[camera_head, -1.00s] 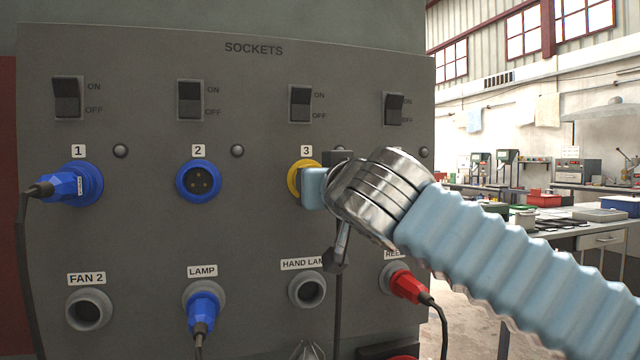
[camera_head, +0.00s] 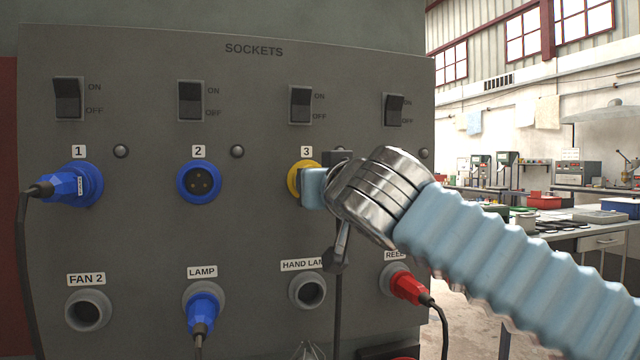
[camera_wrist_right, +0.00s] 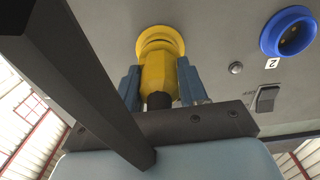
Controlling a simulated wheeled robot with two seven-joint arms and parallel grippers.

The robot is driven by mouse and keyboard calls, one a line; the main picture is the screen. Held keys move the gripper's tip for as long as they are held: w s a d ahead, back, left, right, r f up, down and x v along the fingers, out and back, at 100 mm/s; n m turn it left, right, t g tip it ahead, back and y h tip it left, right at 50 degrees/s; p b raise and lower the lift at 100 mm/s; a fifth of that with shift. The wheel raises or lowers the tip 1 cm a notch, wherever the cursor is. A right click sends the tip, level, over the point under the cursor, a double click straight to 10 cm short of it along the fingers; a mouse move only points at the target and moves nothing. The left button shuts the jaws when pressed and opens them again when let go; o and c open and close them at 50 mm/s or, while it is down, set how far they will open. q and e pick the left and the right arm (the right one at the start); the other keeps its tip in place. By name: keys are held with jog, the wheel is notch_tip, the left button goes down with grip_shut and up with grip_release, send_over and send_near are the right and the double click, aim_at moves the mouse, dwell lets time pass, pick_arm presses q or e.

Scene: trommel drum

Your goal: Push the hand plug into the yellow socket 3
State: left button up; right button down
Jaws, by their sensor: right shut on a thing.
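The yellow socket 3 (camera_head: 294,179) is on the grey panel under the label 3, partly hidden behind my right gripper (camera_head: 314,188). In the right wrist view it is a yellow ring (camera_wrist_right: 160,40) on the panel. My right gripper (camera_wrist_right: 160,88) is shut on the yellow hand plug (camera_wrist_right: 158,75), with a blue finger on each side of it. The plug's front end is at the socket's ring and lines up with it. I cannot tell how deep it sits. The head view hides the plug behind the gripper. My left gripper is not in view.
Blue socket 2 (camera_head: 199,181) is empty. A blue plug (camera_head: 66,186) sits in socket 1, a blue plug (camera_head: 202,312) in LAMP and a red plug (camera_head: 407,287) in REEL. The hand lamp holder (camera_head: 308,291) is empty. A dark cable hangs below my right gripper.

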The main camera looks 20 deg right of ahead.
jog(key=shift+w, duration=0.15)
jog(key=c, duration=0.5)
grip_release()
jog(key=s+b, duration=0.2)
jog(key=s, duration=1.1)
jog(key=shift+s+d+b, duration=0.15)
jog(key=shift+s+b, duration=0.2)
jog(key=shift+s, duration=0.05)
